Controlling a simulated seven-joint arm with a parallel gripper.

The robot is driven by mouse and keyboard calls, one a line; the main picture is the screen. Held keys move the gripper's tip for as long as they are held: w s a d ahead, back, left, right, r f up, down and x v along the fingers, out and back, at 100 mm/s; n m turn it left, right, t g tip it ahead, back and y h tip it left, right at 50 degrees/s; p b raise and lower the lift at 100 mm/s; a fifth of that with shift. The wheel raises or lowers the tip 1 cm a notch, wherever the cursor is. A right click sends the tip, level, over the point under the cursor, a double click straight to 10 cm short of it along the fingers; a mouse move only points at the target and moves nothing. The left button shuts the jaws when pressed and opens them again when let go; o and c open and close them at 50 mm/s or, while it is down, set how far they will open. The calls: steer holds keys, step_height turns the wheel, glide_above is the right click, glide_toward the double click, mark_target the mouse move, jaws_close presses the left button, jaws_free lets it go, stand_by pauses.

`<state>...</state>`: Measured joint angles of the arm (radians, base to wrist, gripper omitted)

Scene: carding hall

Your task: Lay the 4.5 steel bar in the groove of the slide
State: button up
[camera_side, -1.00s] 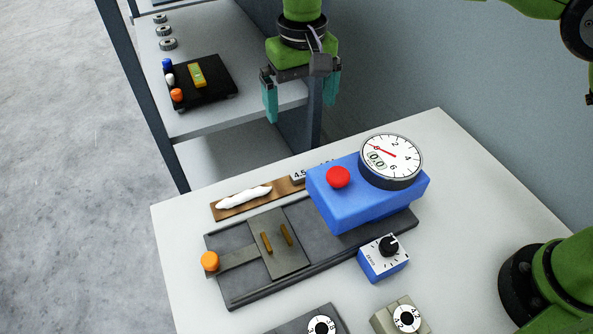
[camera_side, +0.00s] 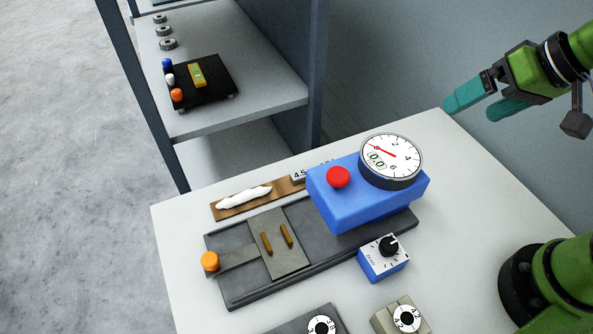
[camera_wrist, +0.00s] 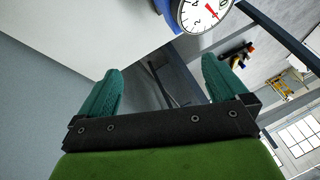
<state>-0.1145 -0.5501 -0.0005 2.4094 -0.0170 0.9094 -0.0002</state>
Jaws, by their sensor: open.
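My gripper (camera_side: 482,102) is open and empty, with teal fingers, raised at the upper right in the side view, beyond the table's back right corner. Its two fingers also show in the wrist view (camera_wrist: 160,85), with nothing between them. The slide (camera_side: 278,243) is a grey plate with two brass-coloured strips, on a dark base; it cannot be told which gap is its groove. A small block marked 4.5 (camera_side: 299,177) sits on the brown board behind the blue housing, partly hidden by it. It appears to be the 4.5 bar.
A blue housing (camera_side: 350,209) with a red button and round dial (camera_side: 391,161) stands over the base's right part. A small blue knob box (camera_side: 383,262) is in front. White fibre (camera_side: 244,197) lies on the brown board (camera_side: 221,213). A shelf (camera_side: 270,105) stands behind.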

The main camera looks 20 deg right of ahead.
steer(key=s+d, duration=0.1)
steer(key=s+d+r+m+t, duration=0.1)
steer(key=shift+s+d+r+t+h, duration=0.1)
steer(key=shift+s+d+t+h, duration=0.1)
steer(key=shift+d+t+h, duration=0.1)
steer(key=shift+c, duration=1)
steer(key=shift+d+r, duration=0.1)
steer(key=shift+d, duration=0.05)
steer(key=shift+c, duration=1.2)
steer(key=c, duration=0.4)
steer(key=shift+c, duration=0.2)
